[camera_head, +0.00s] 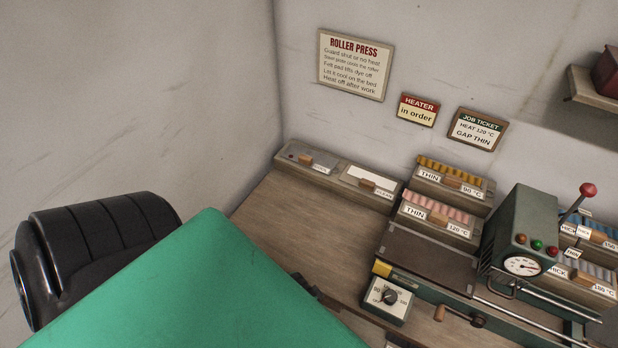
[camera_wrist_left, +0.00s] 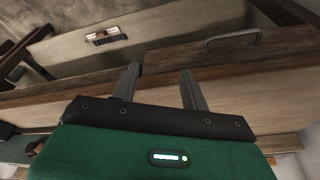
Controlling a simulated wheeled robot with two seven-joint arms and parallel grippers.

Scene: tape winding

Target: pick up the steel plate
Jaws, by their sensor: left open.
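A grey plate with a small wooden handle, which looks like the steel plate (camera_head: 296,155), lies in the left part of a long shallow tray at the back left of the bench. Its label is too small to read. My left gripper (camera_wrist_left: 158,82) is open and empty in the left wrist view, its two dark fingers apart in front of wooden bench parts. In the head view my green left arm covers the lower left and hides most of that gripper. The plate is well beyond the arm. My right gripper does not show.
A white pad (camera_head: 374,178) with a wooden handle lies beside the plate in the tray. Labelled blocks of coloured rollers (camera_head: 437,215) and a green roller press (camera_head: 522,238) stand to the right. The bench top (camera_head: 290,225) before the tray is clear. A wall rises behind.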

